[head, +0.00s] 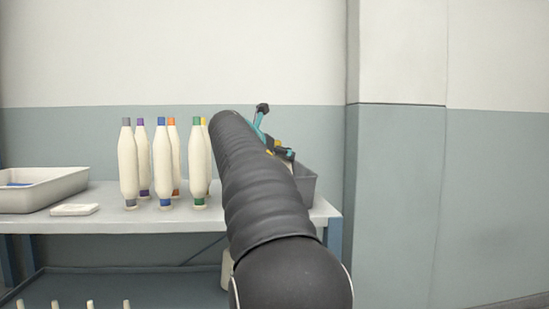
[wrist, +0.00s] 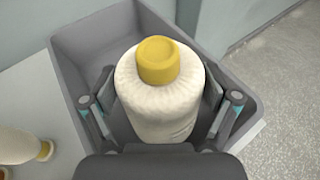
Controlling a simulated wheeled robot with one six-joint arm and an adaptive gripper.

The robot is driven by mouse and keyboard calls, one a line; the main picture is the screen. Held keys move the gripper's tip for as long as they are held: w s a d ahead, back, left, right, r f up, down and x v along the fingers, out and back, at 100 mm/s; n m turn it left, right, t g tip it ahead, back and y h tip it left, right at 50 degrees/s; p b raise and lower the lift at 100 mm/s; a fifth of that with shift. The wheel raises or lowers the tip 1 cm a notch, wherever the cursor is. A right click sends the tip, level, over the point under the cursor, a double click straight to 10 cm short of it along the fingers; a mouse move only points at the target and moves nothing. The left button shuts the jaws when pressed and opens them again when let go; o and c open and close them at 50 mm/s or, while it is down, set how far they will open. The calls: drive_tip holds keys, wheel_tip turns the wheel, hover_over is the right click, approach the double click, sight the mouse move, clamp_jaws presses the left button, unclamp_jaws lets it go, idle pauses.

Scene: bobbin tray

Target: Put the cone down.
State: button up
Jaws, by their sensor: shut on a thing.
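A cream cone with a yellow tip (wrist: 160,85) is between the two fingers of my gripper (wrist: 161,99) in the wrist view. My gripper is shut on it, one finger on each side. The cone is over or inside a grey bin (wrist: 75,42), whose walls surround it in the picture. I cannot tell whether its lower end touches the bin floor. In the head view my gripper (head: 281,149) shows only partly behind my arm, at the grey bin (head: 307,184) on the right end of the table. The held cone is hidden there.
Several cream cones with coloured tips, such as a grey-tipped one (head: 128,165) and a green-tipped one (head: 199,165), stand upright left of my arm. A white tray (head: 62,192) and a small white block (head: 74,210) are further left on the table (head: 105,222). A wall stands behind.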

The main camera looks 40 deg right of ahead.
drive_tip(key=o, duration=1.6)
drive_tip(key=v, duration=1.2)
drive_tip(key=shift+p, duration=0.3)
